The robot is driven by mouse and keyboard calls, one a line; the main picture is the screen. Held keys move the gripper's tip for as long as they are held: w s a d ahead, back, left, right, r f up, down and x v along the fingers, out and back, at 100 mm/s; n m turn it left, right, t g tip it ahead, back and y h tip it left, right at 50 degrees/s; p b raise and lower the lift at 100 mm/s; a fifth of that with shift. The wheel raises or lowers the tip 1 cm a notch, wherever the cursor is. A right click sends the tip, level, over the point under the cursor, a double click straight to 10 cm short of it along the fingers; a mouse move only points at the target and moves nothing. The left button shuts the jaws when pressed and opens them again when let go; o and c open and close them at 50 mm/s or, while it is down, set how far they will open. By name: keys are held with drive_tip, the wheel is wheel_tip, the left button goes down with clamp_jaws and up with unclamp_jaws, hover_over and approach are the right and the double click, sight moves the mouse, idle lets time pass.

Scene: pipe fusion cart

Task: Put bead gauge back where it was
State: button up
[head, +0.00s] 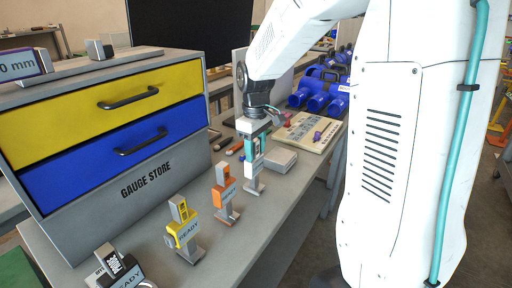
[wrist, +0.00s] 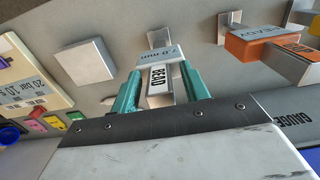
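An orange gauge (head: 225,192), a yellow gauge (head: 182,230) and a grey-black gauge (head: 120,268) stand in a row nearer the camera, each with a READY label.
The gauge store cabinet (head: 110,190), with shut yellow and blue drawers, stands left of the row. A pale grey block (head: 281,161) lies close right of my gripper. A cream board (head: 308,132) and blue pipe fittings (head: 318,92) are behind. A purple-labelled gauge (head: 22,66) sits on the cabinet.

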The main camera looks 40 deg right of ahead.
wheel_tip(320, 180, up, 12)
drive_tip(key=shift+r, duration=0.1)
drive_tip(key=s+a+f+m, duration=0.1)
drive_tip(key=s+a, duration=0.2)
drive_tip(key=s, duration=0.5)
drive_tip(key=s+a+f+m+t, duration=0.1)
drive_tip(key=s+a, duration=0.3)
drive_tip(key=s, duration=0.5)
drive_tip(key=s+a+f+m, duration=0.2)
drive_tip(key=s+a, duration=0.1)
drive_tip(key=s, duration=0.5)
drive_tip(key=shift+s+a+f, duration=0.15)
drive_tip(key=shift+a+f, duration=0.05)
drive_tip(key=shift+a, duration=0.1)
drive_tip(key=shift+c, duration=0.9)
drive_tip(key=shift+a, duration=0.15)
